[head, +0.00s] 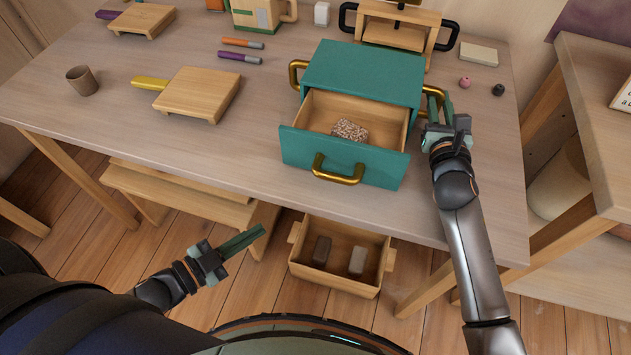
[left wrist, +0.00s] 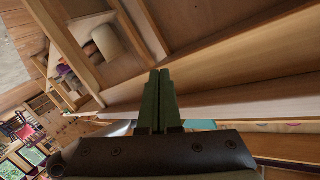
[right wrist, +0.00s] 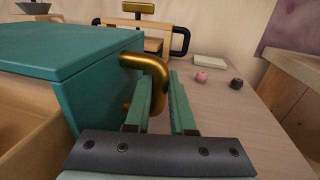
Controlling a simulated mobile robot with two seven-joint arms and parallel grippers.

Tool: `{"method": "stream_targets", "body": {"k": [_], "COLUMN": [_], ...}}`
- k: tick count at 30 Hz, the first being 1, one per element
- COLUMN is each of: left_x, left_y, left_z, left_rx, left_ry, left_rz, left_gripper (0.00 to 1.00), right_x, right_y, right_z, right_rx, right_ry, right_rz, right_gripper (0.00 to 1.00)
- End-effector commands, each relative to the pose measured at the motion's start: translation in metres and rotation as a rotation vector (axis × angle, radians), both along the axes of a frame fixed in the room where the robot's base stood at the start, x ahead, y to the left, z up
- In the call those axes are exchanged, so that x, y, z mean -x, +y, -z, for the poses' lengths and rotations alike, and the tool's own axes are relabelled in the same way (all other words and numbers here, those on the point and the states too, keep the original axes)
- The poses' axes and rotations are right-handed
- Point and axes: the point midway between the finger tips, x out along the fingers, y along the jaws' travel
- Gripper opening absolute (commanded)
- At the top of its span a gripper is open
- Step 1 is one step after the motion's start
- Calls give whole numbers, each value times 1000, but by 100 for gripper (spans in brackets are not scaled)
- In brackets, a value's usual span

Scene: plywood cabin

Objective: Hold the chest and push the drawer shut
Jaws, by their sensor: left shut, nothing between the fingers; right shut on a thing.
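The teal chest (head: 364,74) stands on the table with brass handles on its sides. Its drawer (head: 347,158) is pulled out toward me, with a brass front handle (head: 338,171) and a speckled block (head: 349,130) inside. My right gripper (head: 440,108) is at the chest's right side, shut on the brass side handle (head: 431,94). In the right wrist view the side handle (right wrist: 150,75) is at the fingers (right wrist: 165,85). My left gripper (head: 253,236) is shut and empty, in front of and below the table edge, apart from the drawer. The left wrist view shows its fingers (left wrist: 158,85) together.
The table (head: 300,30) also holds cutting boards (head: 200,93), a brown cup (head: 82,80), markers (head: 240,57) and small balls (head: 498,89). A wooden crate (head: 338,275) with two blocks sits below. A shelf unit (head: 595,100) stands at the right.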

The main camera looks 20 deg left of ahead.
Motion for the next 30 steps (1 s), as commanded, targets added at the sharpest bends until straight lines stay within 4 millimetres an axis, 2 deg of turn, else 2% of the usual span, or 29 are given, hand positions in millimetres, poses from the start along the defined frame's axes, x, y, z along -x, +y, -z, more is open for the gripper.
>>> {"method": "stream_targets", "body": {"k": [5,9,12,15,18,23,30], "left_x": [9,10,10,11,11,7,-3], "left_y": [3,-6,-14,-19,-23,-37,-75], "left_z": [-50,-108,-144,-163,-171,-172,-171], "left_rx": [-92,-226,-344,-426,-464,-471,-469], "left_ry": [-250,-515,-694,-803,-849,-860,-861], "left_rz": [296,563,715,798,833,837,833], "left_gripper": [0,0,0,0,0,0,0], "right_x": [0,0,0,0,0,0,0], "right_y": [0,0,0,0,0,0,0], "right_z": [1,1,1,1,1,1,1], "right_rx": [0,0,0,0,0,0,0], "right_ry": [2,2,2,2,2,2,2], "right_rz": [0,0,0,0,0,0,0], "right_gripper": [0,0,0,0,0,0,0]}}
